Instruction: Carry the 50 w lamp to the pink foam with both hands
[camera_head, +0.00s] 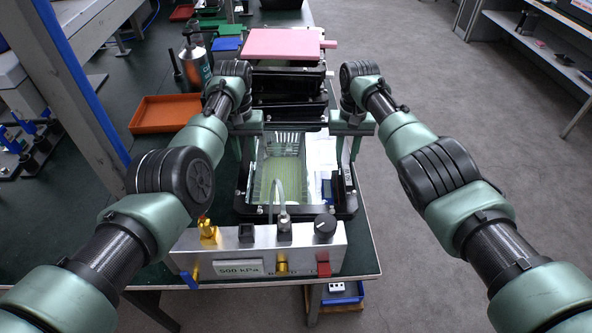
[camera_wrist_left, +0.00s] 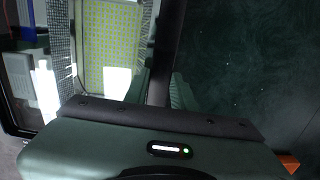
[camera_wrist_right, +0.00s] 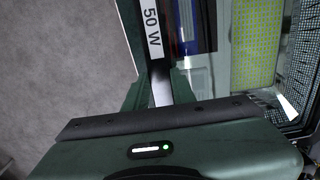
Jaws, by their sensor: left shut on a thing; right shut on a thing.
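The 50 W lamp is a black-framed floodlight with a yellow-green LED panel (camera_head: 282,168), behind the metal control box. Its "50 W" label shows in the right wrist view (camera_wrist_right: 152,30). My left gripper (camera_head: 246,148) is shut on the lamp's left black side bar, seen in the left wrist view (camera_wrist_left: 165,60). My right gripper (camera_head: 346,150) is shut on the labelled right side bar. The fingertips are partly hidden. I cannot tell whether the lamp touches the table. The pink foam (camera_head: 282,43) lies flat farther back, beyond stacked black housings.
The stacked black housings (camera_head: 288,92) stand between lamp and foam. An orange tray (camera_head: 165,113) and a metal bottle (camera_head: 195,65) are to the left. The control box (camera_head: 258,250) with knobs stands at the table's front edge. Grey floor lies right of the table.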

